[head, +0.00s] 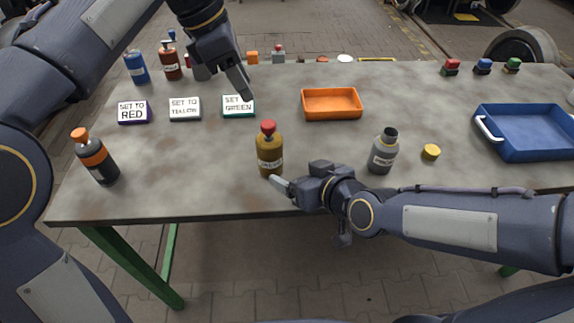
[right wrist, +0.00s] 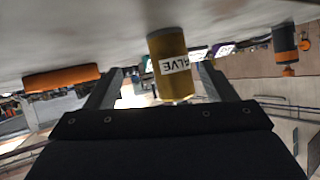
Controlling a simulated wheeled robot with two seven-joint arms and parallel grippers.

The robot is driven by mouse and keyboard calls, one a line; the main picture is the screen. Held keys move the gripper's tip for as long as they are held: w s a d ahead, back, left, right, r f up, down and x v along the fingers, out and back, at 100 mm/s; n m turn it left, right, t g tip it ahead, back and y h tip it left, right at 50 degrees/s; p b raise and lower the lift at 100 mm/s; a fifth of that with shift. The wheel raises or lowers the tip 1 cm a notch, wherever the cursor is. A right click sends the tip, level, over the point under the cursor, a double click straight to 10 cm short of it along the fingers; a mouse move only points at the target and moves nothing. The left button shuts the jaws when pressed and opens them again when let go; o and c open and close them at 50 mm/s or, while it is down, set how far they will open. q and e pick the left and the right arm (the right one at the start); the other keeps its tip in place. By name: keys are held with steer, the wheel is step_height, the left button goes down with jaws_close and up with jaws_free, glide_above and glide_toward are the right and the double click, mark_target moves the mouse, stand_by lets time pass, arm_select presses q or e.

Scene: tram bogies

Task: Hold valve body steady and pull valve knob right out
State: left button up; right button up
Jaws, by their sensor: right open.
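The valve body (head: 269,153) is a mustard-yellow cylinder with a white label, upright near the table's front edge. The red valve knob (head: 268,127) sits on its top. My right gripper (head: 298,188) is open, just right and in front of the valve body. In the right wrist view the valve body (right wrist: 167,55) appears upside down between the two spread fingers, with gaps on both sides; the knob is hidden there behind the gripper. My left gripper (head: 225,88) hangs above the table behind and left of the valve, its fingers apart and empty.
Sign blocks (head: 185,108) stand behind and left of the valve. An orange tray (head: 332,104) lies behind right; a grey bottle (head: 384,152) and yellow cap (head: 431,152) stand right. A blue tray (head: 530,132) is far right, an orange-topped dark bottle (head: 95,157) far left.

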mark_target(270, 156)
steer(key=shift+w+a+r+n+t, duration=0.25)
steer(key=shift+w+a+n+t, duration=0.05)
steer(key=shift+a, duration=0.3)
steer(key=shift+w+a+r+n+t, duration=0.25)
steer(key=shift+a+n+t, duration=0.05)
steer(key=shift+a, duration=0.3)
steer(key=shift+x, duration=3.85)
